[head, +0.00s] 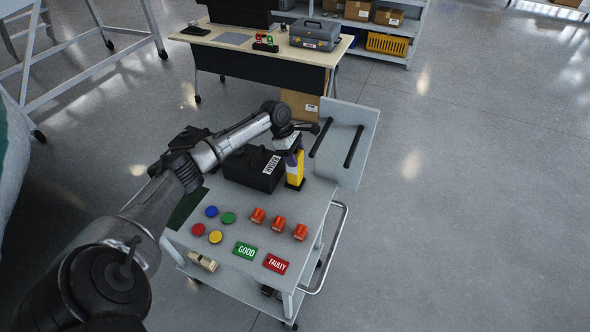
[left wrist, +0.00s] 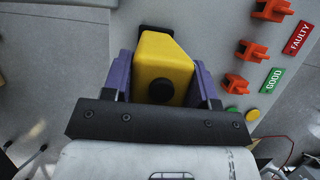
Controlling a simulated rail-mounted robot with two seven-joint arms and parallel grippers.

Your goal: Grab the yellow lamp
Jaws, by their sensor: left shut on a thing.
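The yellow lamp (left wrist: 165,62) sits between the purple fingers of my left gripper (left wrist: 163,85) in the left wrist view, with a dark round button on its face. The fingers are shut on its sides. In the head view the lamp (head: 295,176) is upright at the back right of the grey cart top (head: 290,205), beside a black case (head: 250,170). My left gripper (head: 294,160) is over its upper part and hides some of it. I cannot tell whether its base touches the cart. My right gripper is not in view.
Several orange parts (head: 278,223), coloured discs (head: 228,218), a green GOOD label (head: 245,250) and a red FAULTY label (head: 276,264) lie on the cart. A beige object (head: 203,261) is at its front left. A raised panel with black bars (head: 345,143) stands behind right.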

